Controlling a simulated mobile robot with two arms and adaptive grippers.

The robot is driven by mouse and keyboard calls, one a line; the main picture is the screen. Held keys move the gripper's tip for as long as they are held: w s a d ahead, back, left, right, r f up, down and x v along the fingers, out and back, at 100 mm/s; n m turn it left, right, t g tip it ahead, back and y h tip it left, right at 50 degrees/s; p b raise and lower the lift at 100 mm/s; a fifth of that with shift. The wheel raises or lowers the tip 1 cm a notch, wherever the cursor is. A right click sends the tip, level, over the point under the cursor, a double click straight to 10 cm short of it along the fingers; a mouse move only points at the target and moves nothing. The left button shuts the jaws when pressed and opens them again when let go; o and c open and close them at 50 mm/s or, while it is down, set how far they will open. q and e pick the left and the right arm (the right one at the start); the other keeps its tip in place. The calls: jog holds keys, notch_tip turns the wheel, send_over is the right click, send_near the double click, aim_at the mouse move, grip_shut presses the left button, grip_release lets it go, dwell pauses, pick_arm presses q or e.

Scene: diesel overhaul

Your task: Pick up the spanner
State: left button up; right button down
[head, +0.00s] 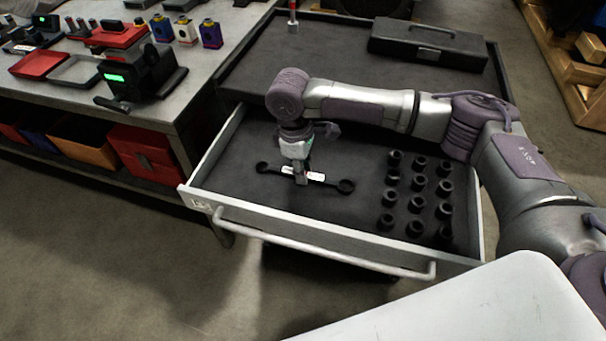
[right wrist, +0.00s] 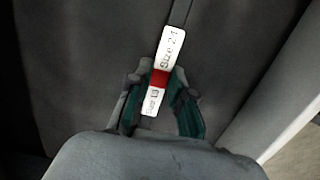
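The spanner (head: 329,180) is black with a ring at each end and a white label with a red band at its middle. It lies across the left part of the open drawer; I cannot tell whether it is clear of the liner. My right gripper (head: 301,178) points down over its middle. In the right wrist view, the gripper (right wrist: 161,78) has its fingertips against both sides of the spanner (right wrist: 169,48) at the red band, with no clear gap. The label reads "Size 24" on its upper part. My left gripper is not in view.
Several black sockets (head: 416,200) stand in rows in the right part of the drawer (head: 225,158). The drawer has raised walls and a front handle (head: 320,246). A closed black toolbox (head: 428,45) stands on the cabinet top behind. A workbench (head: 200,85) with tools is at left.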

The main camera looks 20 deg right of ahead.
aim_at(309, 174)
dwell(0.4)
jog(key=shift+r, duration=0.2)
jog(key=shift+r, duration=0.25)
jog(key=r, duration=0.3)
jog(key=shift+s+d+r+b, duration=0.15)
jog(key=shift+d+r+b, duration=0.1)
jog(key=shift+r+b, duration=0.1)
jog(key=s+d+r, duration=0.6)
jog(key=s+d, duration=0.1)
jog(key=d, duration=0.1)
jog(key=shift+s+r+b, duration=0.25)
jog(key=shift+s+b, duration=0.05)
jog(key=shift+b, duration=0.1)
jog(key=c, duration=1.7)
grip_release()
grip_shut()
